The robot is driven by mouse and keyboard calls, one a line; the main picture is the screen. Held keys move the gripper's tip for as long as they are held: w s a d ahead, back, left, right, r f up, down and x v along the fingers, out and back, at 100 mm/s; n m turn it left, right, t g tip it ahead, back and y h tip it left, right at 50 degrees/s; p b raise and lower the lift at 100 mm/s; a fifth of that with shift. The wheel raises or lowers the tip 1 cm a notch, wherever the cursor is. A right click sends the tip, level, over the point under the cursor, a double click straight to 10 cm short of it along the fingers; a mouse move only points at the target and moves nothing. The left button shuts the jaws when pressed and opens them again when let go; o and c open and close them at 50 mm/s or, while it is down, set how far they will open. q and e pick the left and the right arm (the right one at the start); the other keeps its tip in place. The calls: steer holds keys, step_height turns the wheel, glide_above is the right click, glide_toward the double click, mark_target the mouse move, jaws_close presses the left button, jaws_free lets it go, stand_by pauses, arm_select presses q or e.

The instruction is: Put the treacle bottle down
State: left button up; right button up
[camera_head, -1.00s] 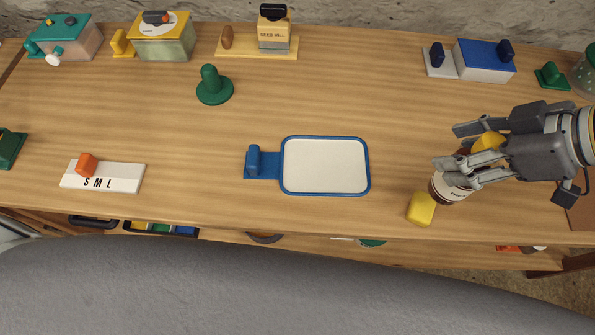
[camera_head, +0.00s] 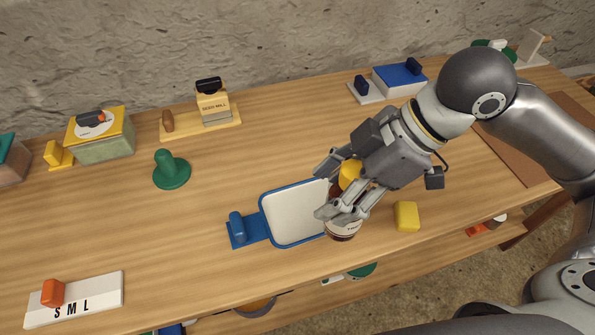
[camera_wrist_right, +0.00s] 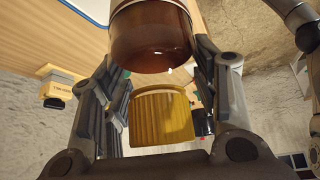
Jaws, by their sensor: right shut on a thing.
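The treacle bottle is dark brown with a pale label (camera_head: 346,228) and a yellow cap. My right gripper (camera_head: 326,190) is shut around it, with the fingers on either side. The bottle looks tilted, its base toward the front of the table, and overlaps the right edge of the blue-rimmed white tray (camera_head: 293,212); I cannot tell whether it touches anything below. In the right wrist view the brown glass (camera_wrist_right: 150,42) and ribbed yellow cap (camera_wrist_right: 161,117) show between the fingers. My left gripper is not in view.
A yellow block (camera_head: 407,216) lies right of the bottle. A green knobbed piece (camera_head: 170,170) stands at left, a seed mill (camera_head: 214,105) behind, and a blue-topped box (camera_head: 400,77) at the back right. An S M L board (camera_head: 95,296) is at front left.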

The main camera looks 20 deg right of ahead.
steer(key=shift+w+a+f+p, duration=0.25)
steer(key=shift+w+p, duration=0.25)
steer(key=shift+p, duration=0.75)
arm_select(q)
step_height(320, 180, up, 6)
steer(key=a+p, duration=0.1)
steer(key=p, duration=0.1)
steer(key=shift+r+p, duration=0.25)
steer(key=shift+p, duration=0.15)
arm_select(e)
steer(key=w+a+f, duration=0.2)
steer(key=w+f, duration=0.8)
steer(key=f, duration=0.2)
steer(key=shift+w, duration=0.4)
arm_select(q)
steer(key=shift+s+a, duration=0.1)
arm_select(e)
steer(key=shift+f, duration=0.15)
steer(key=o, duration=1.1)
steer(key=shift+o, duration=0.4)
